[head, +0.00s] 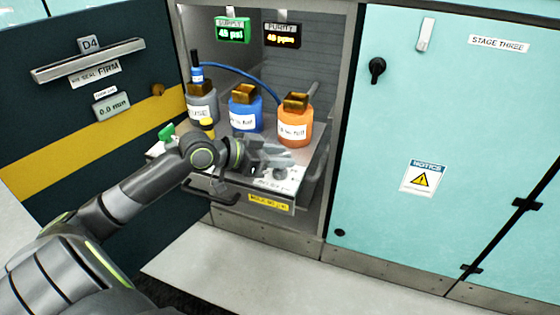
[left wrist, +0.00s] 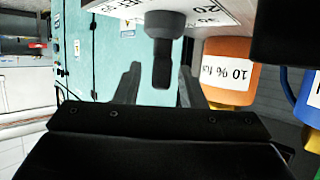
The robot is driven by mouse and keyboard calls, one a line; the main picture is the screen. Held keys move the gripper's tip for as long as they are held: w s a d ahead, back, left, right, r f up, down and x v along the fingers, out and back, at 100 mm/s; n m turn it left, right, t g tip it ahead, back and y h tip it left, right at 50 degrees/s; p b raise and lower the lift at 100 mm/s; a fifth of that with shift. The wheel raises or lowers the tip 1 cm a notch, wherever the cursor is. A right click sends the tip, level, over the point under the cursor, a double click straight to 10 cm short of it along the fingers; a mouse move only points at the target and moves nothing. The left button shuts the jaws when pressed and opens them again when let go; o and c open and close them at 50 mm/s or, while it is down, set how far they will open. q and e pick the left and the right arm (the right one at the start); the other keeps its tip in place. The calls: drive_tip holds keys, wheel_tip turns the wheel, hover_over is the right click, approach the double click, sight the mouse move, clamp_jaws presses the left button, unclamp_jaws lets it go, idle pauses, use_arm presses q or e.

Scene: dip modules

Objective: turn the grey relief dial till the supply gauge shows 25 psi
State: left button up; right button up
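The supply gauge (head: 232,30) is a small green-lit display at the top of the cabinet; it seems to read 45 or 48 psi. The dark grey dial (left wrist: 163,62) stands out from a white panel with printed numbers (left wrist: 195,12) in the left wrist view. My right gripper is not in view.
Grey, blue (head: 246,110) and orange (head: 295,125) bottles stand on the drawer behind my gripper, the orange one close. A blue hose (head: 240,72) arches above them. The purity display (head: 282,36) hangs beside the supply gauge. A drawer handle (head: 225,197) juts out in front.

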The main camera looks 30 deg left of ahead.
use_arm(q)
drive_tip(key=shift+w+d, duration=0.1)
drive_tip(key=shift+w, duration=0.05)
clamp_jaws()
drive_tip(key=shift+p, duration=0.35)
